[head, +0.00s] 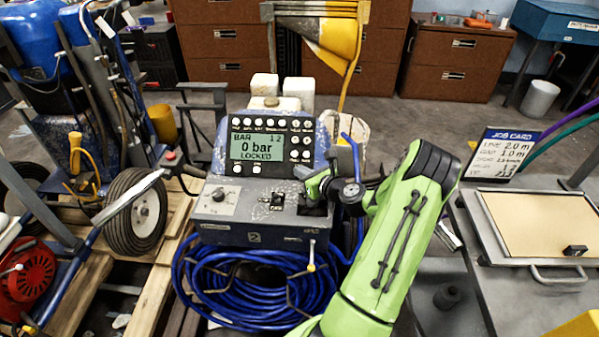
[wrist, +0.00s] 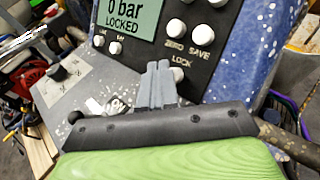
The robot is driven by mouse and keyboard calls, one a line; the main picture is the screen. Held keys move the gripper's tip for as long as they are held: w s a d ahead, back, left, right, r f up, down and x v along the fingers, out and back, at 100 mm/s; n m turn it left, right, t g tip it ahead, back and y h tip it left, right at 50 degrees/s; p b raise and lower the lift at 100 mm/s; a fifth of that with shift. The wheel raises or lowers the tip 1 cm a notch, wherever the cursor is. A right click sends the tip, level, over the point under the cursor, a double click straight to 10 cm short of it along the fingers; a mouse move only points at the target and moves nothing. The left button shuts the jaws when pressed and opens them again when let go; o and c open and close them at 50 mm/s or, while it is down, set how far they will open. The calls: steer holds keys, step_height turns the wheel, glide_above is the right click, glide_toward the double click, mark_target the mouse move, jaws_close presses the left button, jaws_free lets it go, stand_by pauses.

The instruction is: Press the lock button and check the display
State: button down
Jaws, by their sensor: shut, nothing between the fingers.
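The line striper's display (head: 262,149) is lit and reads "BAR", "12", "0 bar" and "LOCKED". In the wrist view the display (wrist: 128,18) shows "0 bar" and "LOCKED" at the top. The white lock button (wrist: 179,75) sits under the label "LOCK", at the lower right of the panel. My gripper (wrist: 158,68) is shut and empty, its fingertips at the panel just left of the lock button and partly in front of it. I cannot tell whether they touch it.
White zero (wrist: 177,27) and save (wrist: 203,36) buttons are just above the lock button. Coiled blue hose (head: 245,290) hangs below the control box (head: 225,235). A job card (head: 508,152) stands by a bench at the right. A wheel (head: 135,211) is at the left.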

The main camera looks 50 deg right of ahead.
steer(key=shift+w+d+f, duration=0.1)
steer(key=shift+d+f, duration=0.05)
steer(key=shift+f, duration=0.05)
stand_by(0.3)
steer(key=shift+d+f, duration=0.1)
steer(key=shift+f, duration=0.3)
stand_by(0.6)
steer(key=shift+s+a+r+p, duration=0.15)
steer(key=shift+s+a+p, duration=0.2)
steer(key=shift+p, duration=0.1)
steer(key=shift+s+a+r+p, duration=0.35)
steer(key=shift+a+r+p, duration=0.15)
steer(key=shift+r, duration=0.2)
steer(key=shift+s+a+r+p, duration=0.35)
steer(key=shift+r+p, duration=0.1)
steer(key=shift+r, duration=0.25)
steer(key=shift+s+a+r+p, duration=0.3)
steer(key=shift+a+r+p, duration=0.2)
steer(key=shift+r, duration=0.2)
